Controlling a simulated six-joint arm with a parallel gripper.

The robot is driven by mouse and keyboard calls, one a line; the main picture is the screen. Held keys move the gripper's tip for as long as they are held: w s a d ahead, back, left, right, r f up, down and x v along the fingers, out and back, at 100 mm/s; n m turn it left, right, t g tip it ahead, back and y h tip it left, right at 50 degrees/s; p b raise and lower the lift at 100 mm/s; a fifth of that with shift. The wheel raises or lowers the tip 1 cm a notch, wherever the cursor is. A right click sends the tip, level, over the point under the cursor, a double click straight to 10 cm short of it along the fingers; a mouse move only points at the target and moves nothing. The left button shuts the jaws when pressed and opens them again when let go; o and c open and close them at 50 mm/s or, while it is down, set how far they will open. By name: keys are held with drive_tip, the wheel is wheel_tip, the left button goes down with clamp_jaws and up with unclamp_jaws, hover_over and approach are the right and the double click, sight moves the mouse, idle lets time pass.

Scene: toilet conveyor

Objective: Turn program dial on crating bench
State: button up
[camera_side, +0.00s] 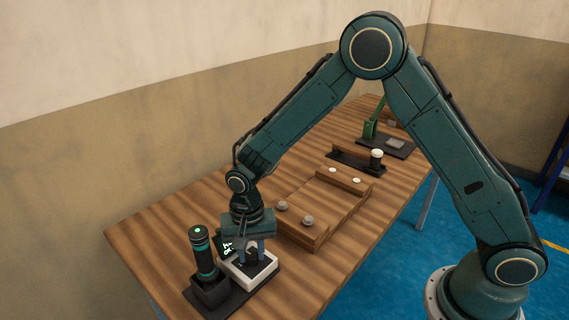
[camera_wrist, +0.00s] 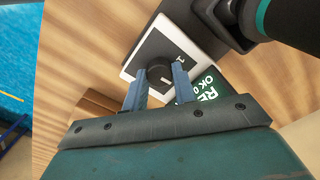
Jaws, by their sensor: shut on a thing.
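The program dial is a round black knob (camera_wrist: 159,75) on a white-framed unit with a dark face, seen in the wrist view. In the side view the white unit (camera_side: 263,277) sits near the bench's near-left end. My gripper (camera_wrist: 157,88) has its two blue fingers on either side of the knob, shut on it. In the side view my gripper (camera_side: 250,246) points down over the unit and partly hides the knob. A dark display with green-white lettering (camera_wrist: 208,88) stands beside the unit. Its text is partly hidden by a finger.
A black and teal cylindrical tool (camera_side: 203,253) stands upright in a dark holder (camera_side: 210,291) just left of the dial unit. A wooden tray (camera_side: 323,207) with round knobs lies to the right.

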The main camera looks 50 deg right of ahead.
sight(252, 254)
drive_tip(key=shift+m, duration=0.5)
drive_tip(key=o, duration=1)
drive_tip(key=shift+r, duration=0.15)
wheel_tip(252, 254, up, 14)
drive_tip(key=shift+f, duration=0.2)
drive_tip(key=shift+r, duration=0.1)
